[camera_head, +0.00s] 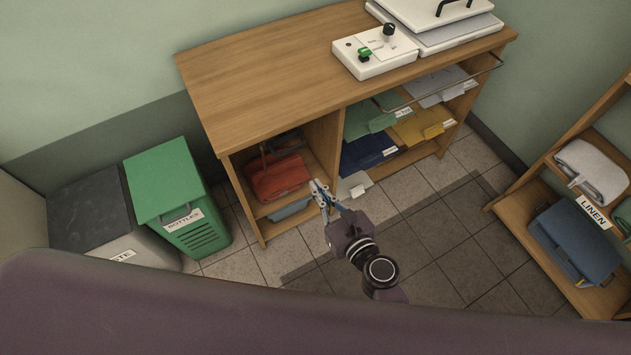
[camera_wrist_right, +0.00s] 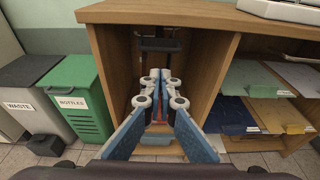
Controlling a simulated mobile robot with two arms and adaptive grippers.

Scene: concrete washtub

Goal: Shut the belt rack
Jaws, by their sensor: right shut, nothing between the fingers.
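A dark rack (camera_wrist_right: 158,45) shows high inside the left compartment of the wooden cabinet in the right wrist view. I take it for the belt rack; a dark part (camera_head: 264,156) also shows there in the head view. How far it is out I cannot tell. My right gripper (camera_head: 320,190) is shut and empty, in front of that compartment by the middle divider. In the right wrist view its fingers (camera_wrist_right: 161,76) point into the compartment, below the dark rack; contact cannot be made out. My left gripper is not in view.
A red folded item (camera_head: 278,177) lies in the left compartment. The wooden cabinet (camera_head: 250,75) has coloured folders in its right side and a metal rail (camera_head: 440,82) in front. A green bottles bin (camera_head: 165,185) stands left, a linen shelf (camera_head: 530,195) right. Tiled floor between is clear.

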